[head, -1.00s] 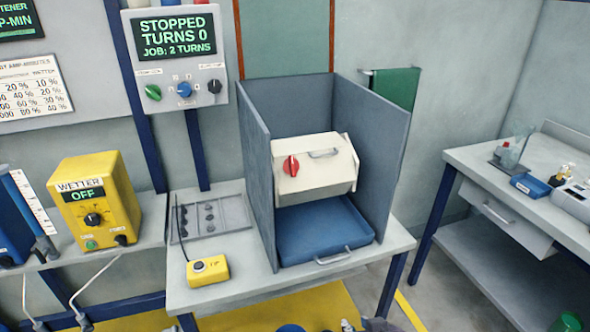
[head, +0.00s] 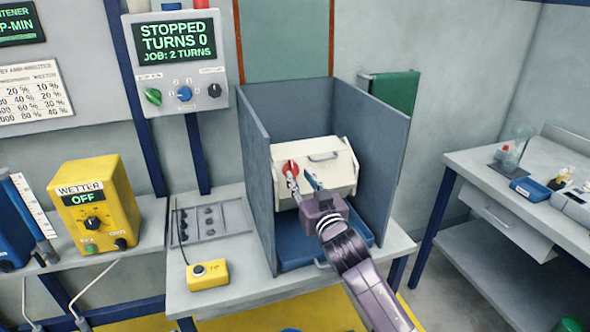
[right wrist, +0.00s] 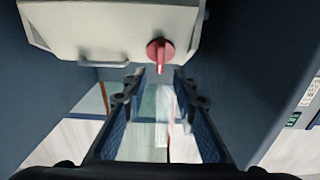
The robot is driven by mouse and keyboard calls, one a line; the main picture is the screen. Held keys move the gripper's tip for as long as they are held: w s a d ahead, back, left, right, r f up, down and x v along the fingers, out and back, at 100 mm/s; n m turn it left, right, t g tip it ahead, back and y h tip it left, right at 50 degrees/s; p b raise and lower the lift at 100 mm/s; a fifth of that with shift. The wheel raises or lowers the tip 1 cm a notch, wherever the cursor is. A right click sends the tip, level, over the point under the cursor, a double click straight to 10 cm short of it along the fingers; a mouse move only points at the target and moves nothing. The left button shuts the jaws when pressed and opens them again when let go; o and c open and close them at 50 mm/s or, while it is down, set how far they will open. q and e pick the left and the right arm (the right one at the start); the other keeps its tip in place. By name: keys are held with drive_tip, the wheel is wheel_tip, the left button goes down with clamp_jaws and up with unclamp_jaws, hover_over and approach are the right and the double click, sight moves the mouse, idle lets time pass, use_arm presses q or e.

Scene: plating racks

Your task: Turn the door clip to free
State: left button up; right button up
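The door clip is a red knob (head: 290,168) on the front of a cream box (head: 330,178), which sits inside a grey three-sided booth. It also shows in the right wrist view (right wrist: 160,52), with its handle in line with the gap between my fingers. My right gripper (head: 301,180) is open, its fingertips close to the red knob. In the right wrist view the open fingers (right wrist: 158,88) stand apart with nothing between them, and the knob lies just beyond the tips. I cannot tell whether a fingertip touches it. My left gripper is not in view.
Grey booth walls (head: 385,160) stand close on both sides of the box. A blue tray (head: 290,256) lies below it. A control panel (head: 178,60) reads stopped, turns 0. A yellow button box (head: 207,275) sits on the bench to the left.

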sight(293, 166)
drive_tip(key=shift+x, duration=2.45)
drive_tip(key=shift+c, duration=0.4)
clamp_jaws()
